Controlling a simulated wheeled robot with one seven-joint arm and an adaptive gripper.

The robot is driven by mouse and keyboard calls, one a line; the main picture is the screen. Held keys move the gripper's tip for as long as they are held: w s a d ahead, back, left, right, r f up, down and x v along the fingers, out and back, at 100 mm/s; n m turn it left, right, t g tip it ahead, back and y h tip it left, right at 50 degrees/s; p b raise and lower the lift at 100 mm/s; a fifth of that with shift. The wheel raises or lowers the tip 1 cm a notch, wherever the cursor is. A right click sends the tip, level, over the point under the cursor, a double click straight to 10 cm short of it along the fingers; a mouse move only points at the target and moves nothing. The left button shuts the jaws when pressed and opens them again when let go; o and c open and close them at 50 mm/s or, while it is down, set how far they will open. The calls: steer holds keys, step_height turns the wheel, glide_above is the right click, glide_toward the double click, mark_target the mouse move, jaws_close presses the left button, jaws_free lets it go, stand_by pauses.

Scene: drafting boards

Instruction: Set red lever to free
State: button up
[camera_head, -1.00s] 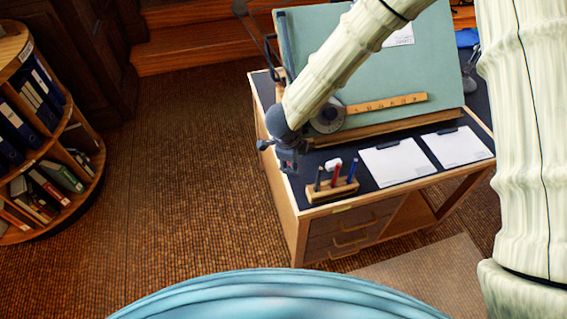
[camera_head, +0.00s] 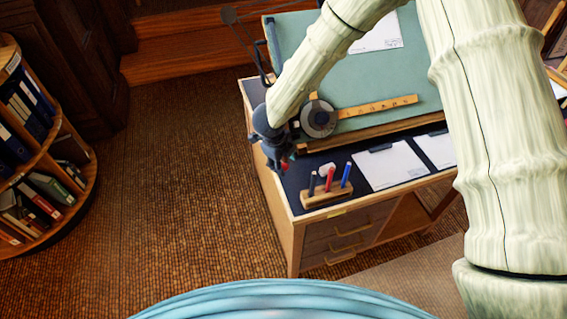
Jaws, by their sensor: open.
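My gripper (camera_head: 277,162) is dark and points down over the left front part of the desk, beside the lower left corner of the green drafting board (camera_head: 375,75). It is open. A small red bit (camera_head: 285,167) shows right at the fingertips. It may be the red lever, but its shape and setting are too small to tell, and I cannot tell whether the fingers touch it. A round drafting head (camera_head: 318,118) with a wooden ruler (camera_head: 375,107) lies on the board, just right of my gripper.
A wooden pen holder (camera_head: 327,195) with a dark, a red and a blue pen stands in front of my gripper, with a white lump behind it. Paper pads (camera_head: 390,165) lie to the right. A rounded bookshelf (camera_head: 75,205) stands far left; the floor between is clear.

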steer(key=shift+x, duration=1.45)
jaws_close()
